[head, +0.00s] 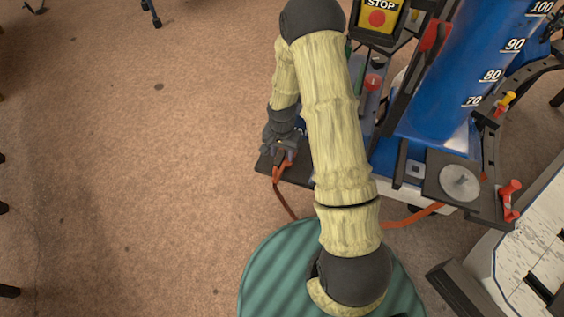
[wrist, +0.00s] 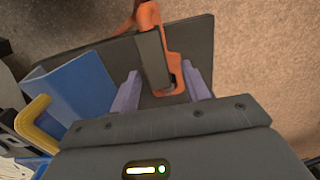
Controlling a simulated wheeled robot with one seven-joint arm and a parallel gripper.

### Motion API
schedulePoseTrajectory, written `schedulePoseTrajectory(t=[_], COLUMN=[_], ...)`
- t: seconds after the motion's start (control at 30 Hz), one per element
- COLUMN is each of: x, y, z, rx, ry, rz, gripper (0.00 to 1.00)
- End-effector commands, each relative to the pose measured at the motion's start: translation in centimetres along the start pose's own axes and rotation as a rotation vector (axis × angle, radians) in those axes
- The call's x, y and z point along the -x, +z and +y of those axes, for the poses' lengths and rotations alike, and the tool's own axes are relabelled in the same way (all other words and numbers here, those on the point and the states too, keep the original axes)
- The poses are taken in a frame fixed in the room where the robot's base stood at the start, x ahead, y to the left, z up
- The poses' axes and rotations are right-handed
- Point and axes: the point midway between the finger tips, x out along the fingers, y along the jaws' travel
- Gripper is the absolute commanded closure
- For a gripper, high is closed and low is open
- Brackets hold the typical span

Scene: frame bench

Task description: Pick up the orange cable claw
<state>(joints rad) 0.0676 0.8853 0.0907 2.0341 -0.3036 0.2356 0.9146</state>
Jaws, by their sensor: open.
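The orange cable claw (wrist: 172,62) lies over the edge of a dark flat plate (wrist: 205,40) in the wrist view, with a grey block-like part along its middle. My gripper (wrist: 161,88) is open, its two purple-grey fingers apart, one on each side of the claw's near end. I cannot tell whether either finger touches it. In the head view, my gripper (head: 284,147) is at the dark plate (head: 297,170), and the orange claw (head: 279,171) shows just below it. My arm hides part of the plate and of the cable there.
A blue machine column (head: 470,75) with number marks stands at the right, with a yellow stop box (head: 378,18) beside it. A round metal disc (head: 460,182) sits on a dark bracket. The brown floor at left is mostly clear.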

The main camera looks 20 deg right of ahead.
Motion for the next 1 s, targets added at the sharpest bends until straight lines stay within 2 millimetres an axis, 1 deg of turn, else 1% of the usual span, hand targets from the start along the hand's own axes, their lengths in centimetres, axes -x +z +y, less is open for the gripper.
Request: schedulePoseTrajectory(t=[0.03,0.1,0.17,0.7,0.77,0.8,0.93,1.0], x=[-1.1,-1.8,-2.1,-2.1,-2.1,-2.1,-2.1,-2.1], y=[0.0,0.0,0.0,0.0,0.0,0.0,0.0,0.0], z=[0.0,0.0,0.0,0.0,0.0,0.0,0.0,0.0], rx=[0.001,0.001,0.001,0.001,0.001,0.001,0.001,0.001], ry=[0.002,0.001,0.000,0.000,0.000,0.000,0.000,0.000], rz=[-0.001,0.000,0.001,0.001,0.001,0.001,0.001,0.001], gripper=[0.54,0.54,0.54,0.54,0.65,0.73,0.99,1.00])
